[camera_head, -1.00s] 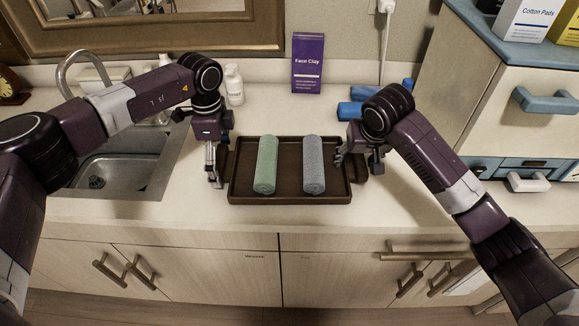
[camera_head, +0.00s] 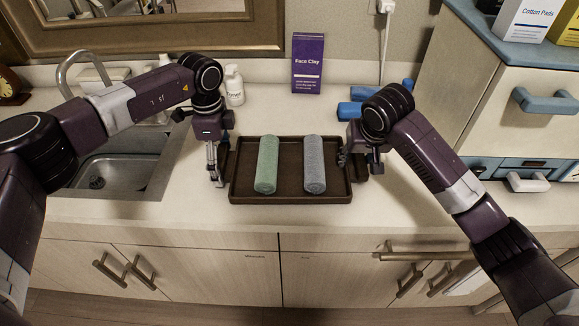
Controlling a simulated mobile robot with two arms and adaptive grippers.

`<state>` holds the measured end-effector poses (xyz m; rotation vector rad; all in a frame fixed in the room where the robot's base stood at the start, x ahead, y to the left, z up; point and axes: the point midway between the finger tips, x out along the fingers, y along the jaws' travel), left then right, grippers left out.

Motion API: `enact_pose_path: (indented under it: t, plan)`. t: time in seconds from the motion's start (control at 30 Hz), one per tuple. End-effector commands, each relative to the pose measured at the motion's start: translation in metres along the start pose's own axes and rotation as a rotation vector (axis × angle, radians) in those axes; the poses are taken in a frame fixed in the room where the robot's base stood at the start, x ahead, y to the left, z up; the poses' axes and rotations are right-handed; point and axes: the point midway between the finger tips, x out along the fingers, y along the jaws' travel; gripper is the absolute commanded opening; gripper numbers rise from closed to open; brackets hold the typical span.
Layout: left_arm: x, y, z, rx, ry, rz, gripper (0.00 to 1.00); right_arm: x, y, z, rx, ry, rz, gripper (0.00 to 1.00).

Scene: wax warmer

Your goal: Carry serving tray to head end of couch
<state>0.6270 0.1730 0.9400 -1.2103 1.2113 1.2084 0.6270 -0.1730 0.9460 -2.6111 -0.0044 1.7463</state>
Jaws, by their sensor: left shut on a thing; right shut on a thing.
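A dark brown serving tray (camera_head: 290,197) lies on the light counter, near its front edge. A rolled green towel (camera_head: 267,165) and a rolled grey-blue towel (camera_head: 314,165) lie side by side in it. My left gripper (camera_head: 217,180) is shut on the tray's left end. My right gripper (camera_head: 345,158) is shut on the tray's right end; its fingers are partly hidden by the wrist. Whether the tray is lifted off the counter is hard to tell. No couch is in view.
A sink (camera_head: 115,172) with a tap is at the left. A purple Face Clay box (camera_head: 308,63), white bottles (camera_head: 234,86) and blue rolls (camera_head: 350,111) stand or lie behind the tray. A cabinet with a blue handle (camera_head: 548,101) stands at the right.

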Motion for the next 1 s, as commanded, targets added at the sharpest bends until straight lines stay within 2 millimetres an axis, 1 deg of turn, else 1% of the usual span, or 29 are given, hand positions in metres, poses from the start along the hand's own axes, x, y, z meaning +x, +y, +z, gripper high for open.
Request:
enact_pose_path:
  t: [0.03,0.17,0.6,0.73,1.0]
  plan:
    - [-0.003,-0.001,0.003,-0.001,-0.004,0.0,0.43,-0.003,0.004,-0.002,0.004,0.002,0.008,0.0]
    - [-0.01,-0.001,0.003,-0.001,-0.005,0.0,0.43,-0.009,0.004,-0.005,0.004,0.001,0.009,0.0]
    - [-0.046,-0.001,0.004,-0.002,-0.007,0.0,0.43,-0.042,0.005,-0.018,0.005,0.001,0.012,0.0]
    - [-0.05,0.0,0.004,-0.002,-0.008,0.001,0.43,-0.046,0.006,-0.02,0.005,0.001,0.012,0.0]
    - [-0.05,-0.001,0.005,-0.003,-0.009,0.001,0.43,-0.045,0.006,-0.02,0.006,0.001,0.014,0.0]
